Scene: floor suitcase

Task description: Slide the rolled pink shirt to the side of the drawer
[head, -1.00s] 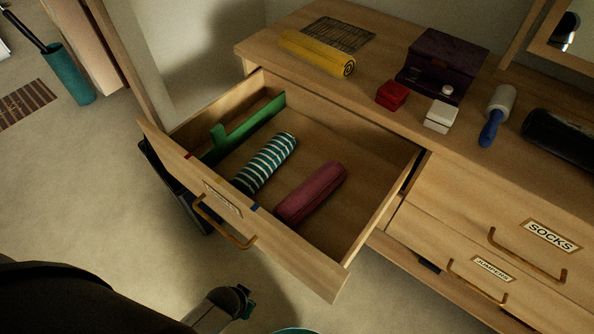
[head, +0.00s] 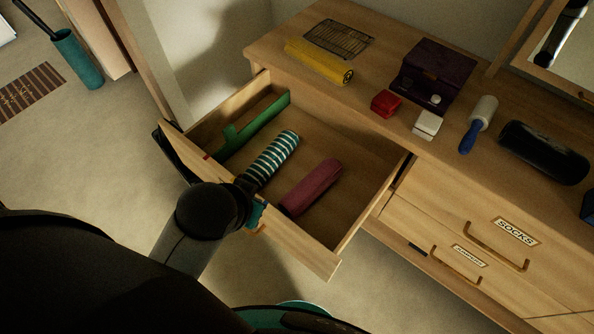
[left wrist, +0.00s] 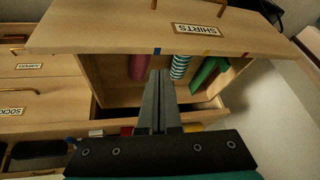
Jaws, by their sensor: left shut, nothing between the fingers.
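The rolled pink shirt (head: 312,186) lies in the open drawer (head: 352,236), right of the striped green-and-white roll (head: 272,160), with a small gap between them. A green piece (head: 250,130) lies along the left part of the drawer. My left gripper (head: 258,214) is at the drawer's front panel, close to the near end of the pink shirt; the arm partly covers the panel. In the left wrist view, its shut, empty fingers (left wrist: 161,88) point toward the drawer, and part of the pink shirt (left wrist: 142,68) shows beside them. My right gripper is out of view.
On the dresser top are a yellow roll (head: 320,62), a red box (head: 385,103), a white box (head: 427,124), a dark purple case (head: 440,68), a lint roller (head: 479,124) and a black case (head: 543,152). The drawer floor right of the pink shirt is clear.

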